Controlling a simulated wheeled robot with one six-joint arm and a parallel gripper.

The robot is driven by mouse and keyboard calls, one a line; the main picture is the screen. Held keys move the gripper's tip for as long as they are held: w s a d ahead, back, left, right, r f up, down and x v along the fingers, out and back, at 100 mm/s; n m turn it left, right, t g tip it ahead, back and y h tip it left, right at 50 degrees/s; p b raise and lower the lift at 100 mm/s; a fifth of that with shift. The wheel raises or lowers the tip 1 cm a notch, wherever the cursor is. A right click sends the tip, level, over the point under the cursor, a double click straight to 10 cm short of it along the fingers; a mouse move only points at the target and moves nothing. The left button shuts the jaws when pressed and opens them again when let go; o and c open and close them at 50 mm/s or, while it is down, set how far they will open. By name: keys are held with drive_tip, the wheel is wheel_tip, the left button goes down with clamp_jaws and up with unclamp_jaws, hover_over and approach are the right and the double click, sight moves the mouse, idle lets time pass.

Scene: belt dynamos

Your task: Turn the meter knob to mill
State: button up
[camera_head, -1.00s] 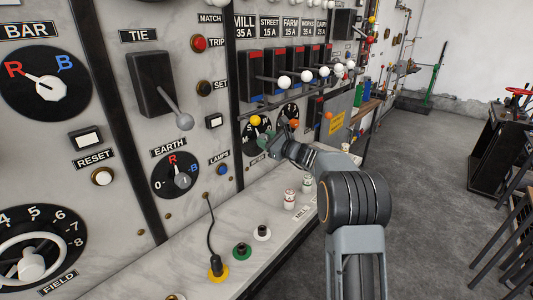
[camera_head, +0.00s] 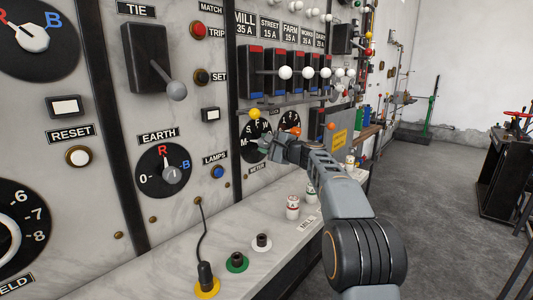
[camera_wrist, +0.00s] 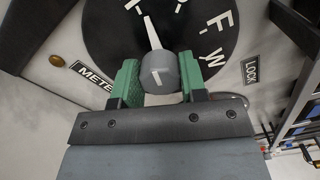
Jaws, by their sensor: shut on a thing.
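The meter knob (camera_wrist: 158,72) is a grey knob with a white pointer on a black dial (camera_wrist: 105,35), above a METER label (camera_wrist: 95,75). My gripper (camera_wrist: 155,78) has its green fingers shut on the knob, one on each side. The pointer runs up and slightly left in the wrist view, toward a letter cut off by the top edge. F and W stand to its right. In the head view the dial (camera_head: 250,153) shows M at its left side, with S, F and W around the top; my gripper hides the knob there.
A second black dial (camera_head: 290,122) and a row of switches with white ball handles (camera_head: 285,73) are close by. Below, the marble ledge (camera_head: 180,265) carries a corded plug (camera_head: 207,278), a green socket (camera_head: 237,262) and small red-and-white pieces (camera_head: 293,207).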

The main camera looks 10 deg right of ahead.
drive_tip(key=shift+n+b, duration=0.5)
drive_tip(key=shift+n, duration=0.1)
drive_tip(key=o, duration=0.9)
drive_tip(key=shift+o, duration=0.2)
drive_tip(key=b+v, duration=0.1)
drive_tip(key=v, duration=1.2)
drive_tip(key=shift+s+d+b, duration=0.25)
drive_tip(key=shift+s+b, duration=0.05)
drive_tip(key=shift+s, duration=0.05)
